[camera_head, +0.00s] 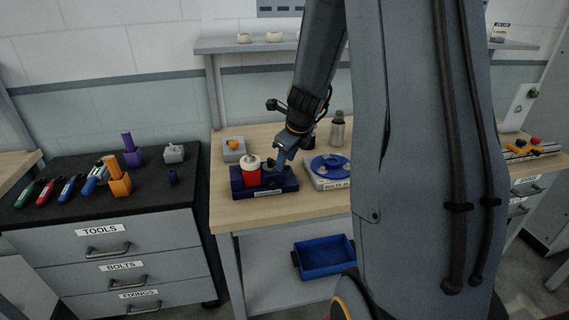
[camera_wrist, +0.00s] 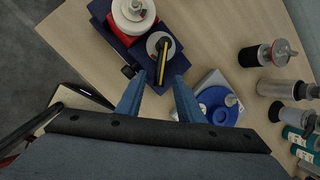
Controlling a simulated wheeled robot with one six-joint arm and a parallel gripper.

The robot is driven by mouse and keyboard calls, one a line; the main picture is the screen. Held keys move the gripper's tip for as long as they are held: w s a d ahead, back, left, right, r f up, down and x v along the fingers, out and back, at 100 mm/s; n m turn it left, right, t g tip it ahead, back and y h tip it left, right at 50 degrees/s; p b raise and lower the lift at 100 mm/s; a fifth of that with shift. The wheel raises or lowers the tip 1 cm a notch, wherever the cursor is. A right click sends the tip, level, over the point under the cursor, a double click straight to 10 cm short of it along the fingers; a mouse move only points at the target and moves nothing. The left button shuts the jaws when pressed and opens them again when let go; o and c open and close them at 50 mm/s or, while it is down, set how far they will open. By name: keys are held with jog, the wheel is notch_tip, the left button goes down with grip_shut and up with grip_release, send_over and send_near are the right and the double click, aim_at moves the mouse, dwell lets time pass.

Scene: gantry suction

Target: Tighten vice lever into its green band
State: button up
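In the head view my gripper (camera_head: 281,158) is low over the fixture's right half. I cannot make out a green band. Contact with the lever cannot be told.
A grey unit with a blue disc (camera_head: 330,164) stands close right of the fixture. A grey box with an orange knob (camera_head: 234,147) is behind left, and a metal bottle (camera_head: 337,130) behind right. A tool cabinet (camera_head: 100,240) stands left. Bare bench lies in front.

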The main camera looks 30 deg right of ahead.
jog(key=shift+x, duration=0.95)
jog(key=shift+c, duration=0.3)
grip_shut()
